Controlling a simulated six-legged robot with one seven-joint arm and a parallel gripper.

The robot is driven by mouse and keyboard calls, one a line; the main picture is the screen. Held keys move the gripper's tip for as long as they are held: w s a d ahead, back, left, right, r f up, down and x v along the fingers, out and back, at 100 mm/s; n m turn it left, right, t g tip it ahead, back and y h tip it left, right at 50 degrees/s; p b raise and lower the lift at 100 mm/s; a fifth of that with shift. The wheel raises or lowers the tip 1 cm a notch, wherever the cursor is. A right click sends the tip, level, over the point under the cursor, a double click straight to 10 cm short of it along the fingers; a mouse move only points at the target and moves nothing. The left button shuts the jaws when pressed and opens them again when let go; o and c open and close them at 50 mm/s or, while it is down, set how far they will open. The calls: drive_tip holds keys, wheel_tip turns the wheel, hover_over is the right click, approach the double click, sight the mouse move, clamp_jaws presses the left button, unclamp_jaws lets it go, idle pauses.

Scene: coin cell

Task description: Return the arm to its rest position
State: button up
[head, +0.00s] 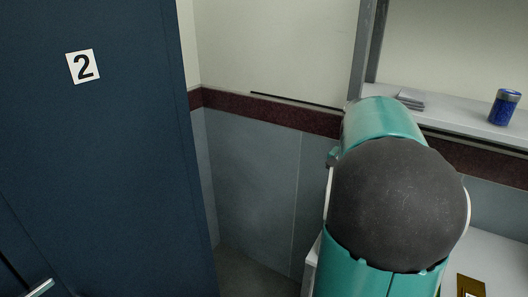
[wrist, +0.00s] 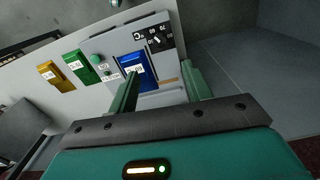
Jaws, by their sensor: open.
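My gripper (wrist: 160,88) shows in the wrist view with its two green fingers spread apart and nothing between them. How far the fingers are from the panel is hard to tell. In the head view my teal arm, with its dark round joint, fills the right of centre and hides what lies behind it. My gripper is not visible there.
A dark blue door or cabinet (head: 95,150) marked "2" stands at the left in the head view. A ledge (head: 455,118) at the right holds a blue can (head: 504,106) and a grey stack (head: 411,98). A pale surface with a brown-yellow item (head: 470,287) lies at lower right.

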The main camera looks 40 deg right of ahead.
drive_tip(key=w+a+r+n+t, duration=0.15)
drive_tip(key=a+n, duration=0.35)
drive_tip(key=a, duration=0.9)
drive_tip(key=a+r+n+t, duration=0.2)
drive_tip(key=a+n, duration=0.2)
drive_tip(key=a, duration=1)
drive_tip(key=s+a+f+n+t, duration=0.2)
drive_tip(key=s+a+n, duration=0.2)
drive_tip(key=a, duration=0.5)
drive_tip(key=shift+s+f+n, duration=0.3)
drive_tip(key=shift+s+n, duration=0.1)
drive_tip(key=shift+n, duration=0.1)
drive_tip(key=shift+a, duration=0.1)
drive_tip(key=shift+c, duration=0.3)
drive_tip(key=shift+c, duration=1.1)
